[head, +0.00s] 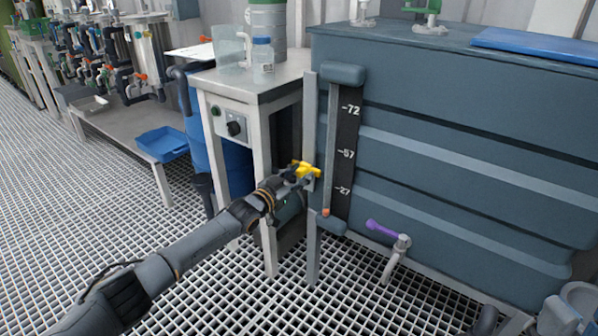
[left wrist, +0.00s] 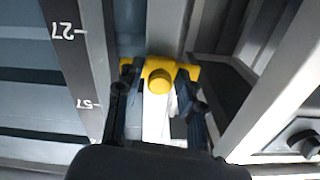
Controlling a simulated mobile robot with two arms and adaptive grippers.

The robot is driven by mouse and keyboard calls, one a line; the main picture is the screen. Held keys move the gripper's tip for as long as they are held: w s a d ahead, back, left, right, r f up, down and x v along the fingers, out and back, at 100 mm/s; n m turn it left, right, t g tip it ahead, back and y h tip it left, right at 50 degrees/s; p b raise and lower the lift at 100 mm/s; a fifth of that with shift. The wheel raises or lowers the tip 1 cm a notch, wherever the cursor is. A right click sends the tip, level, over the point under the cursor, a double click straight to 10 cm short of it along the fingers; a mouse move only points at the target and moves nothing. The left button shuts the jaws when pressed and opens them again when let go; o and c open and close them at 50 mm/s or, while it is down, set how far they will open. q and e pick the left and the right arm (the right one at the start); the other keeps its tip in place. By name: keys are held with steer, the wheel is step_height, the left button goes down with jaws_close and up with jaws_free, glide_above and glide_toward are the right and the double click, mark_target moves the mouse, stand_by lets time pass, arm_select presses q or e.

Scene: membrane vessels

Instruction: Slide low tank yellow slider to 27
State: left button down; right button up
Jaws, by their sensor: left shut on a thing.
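The yellow slider (head: 309,171) sits on the grey upright post (head: 309,115) at the left edge of the blue-grey tank (head: 450,150). The dark gauge strip (head: 345,135) beside it reads 72, 57 and 27 from top to bottom. The slider's height lies between the 57 and 27 marks. My left gripper (head: 294,178) is shut on the slider. In the left wrist view, the fingers of the gripper (left wrist: 160,85) stand on both sides of the yellow slider (left wrist: 159,78); the 27 and 57 marks show at the left, upside down.
A valve with a purple handle (head: 381,230) stands low at the tank front. A metal table (head: 255,80) with a control knob (head: 234,128) stands just left of the post. A blue tray (head: 162,143) is farther left. The grating floor (head: 90,215) is open at the left.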

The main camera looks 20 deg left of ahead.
arm_select(q)
step_height(320, 180, down, 4)
steer(key=shift+r+b, duration=0.1)
steer(key=shift+b, duration=0.95)
steer(key=shift+f, duration=0.25)
steer(key=c, duration=1.1)
jaws_free()
steer(key=shift+a, duration=0.1)
steer(key=shift+r, duration=0.1)
steer(key=shift+s, duration=0.1)
steer(key=v, duration=1.1)
steer(key=shift+s+a, duration=0.15)
steer(key=shift+s, duration=0.25)
